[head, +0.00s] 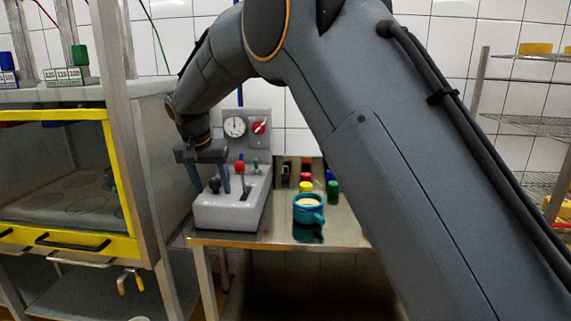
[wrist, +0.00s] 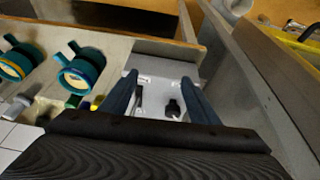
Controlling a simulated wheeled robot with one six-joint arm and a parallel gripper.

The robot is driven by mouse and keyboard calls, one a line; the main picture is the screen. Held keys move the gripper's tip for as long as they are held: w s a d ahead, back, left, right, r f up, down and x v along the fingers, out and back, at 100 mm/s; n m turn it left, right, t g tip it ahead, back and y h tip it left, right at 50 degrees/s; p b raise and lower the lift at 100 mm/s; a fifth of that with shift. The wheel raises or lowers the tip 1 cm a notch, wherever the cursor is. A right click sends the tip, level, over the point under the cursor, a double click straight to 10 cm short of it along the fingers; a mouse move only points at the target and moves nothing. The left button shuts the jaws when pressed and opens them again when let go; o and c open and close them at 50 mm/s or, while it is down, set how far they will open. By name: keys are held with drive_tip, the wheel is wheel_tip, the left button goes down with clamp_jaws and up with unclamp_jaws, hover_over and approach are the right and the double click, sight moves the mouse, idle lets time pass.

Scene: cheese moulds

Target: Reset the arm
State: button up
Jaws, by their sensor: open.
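My gripper (head: 213,190) hangs from my arm in the left middle of the head view, fingers pointing down. It is open, with nothing seen between the fingers. It is over the front part of a pale grey control box (head: 222,213) with small levers, a dial gauge and a red knob. In the wrist view my gripper (wrist: 159,77) has its two blue-grey fingers apart, with the box's white top (wrist: 158,90) and black levers between and beyond them. I cannot tell whether the fingertips touch the box.
A teal mug (head: 308,213) stands on the steel table (head: 275,238) right of the box. Small coloured jars (head: 333,192) stand behind it. A yellow-framed cabinet (head: 112,190) is at left, close to the box. Wire shelves (head: 535,125) stand at right.

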drive_tip(key=s+d+f+g, duration=0.1)
drive_tip(key=s+d+f, duration=0.15)
drive_tip(key=d, duration=0.55)
drive_tip(key=s+d+f, duration=0.1)
drive_tip(key=s+d, duration=0.2)
drive_tip(key=d, duration=0.5)
drive_tip(key=s+d+f+g, duration=0.1)
drive_tip(key=s+d+f, duration=0.15)
drive_tip(key=d, duration=0.45)
drive_tip(key=s+d+f, duration=0.3)
drive_tip(key=s+d, duration=0.5)
drive_tip(key=s, duration=0.4)
drive_tip(key=s+d+f+g, duration=0.1)
drive_tip(key=s+d+f, duration=0.3)
drive_tip(key=s+d, duration=0.5)
drive_tip(key=s, duration=0.2)
drive_tip(key=shift+s+d+n+y, duration=0.15)
drive_tip(key=shift+s+n+y, duration=0.15)
drive_tip(key=shift+s+n, duration=0.1)
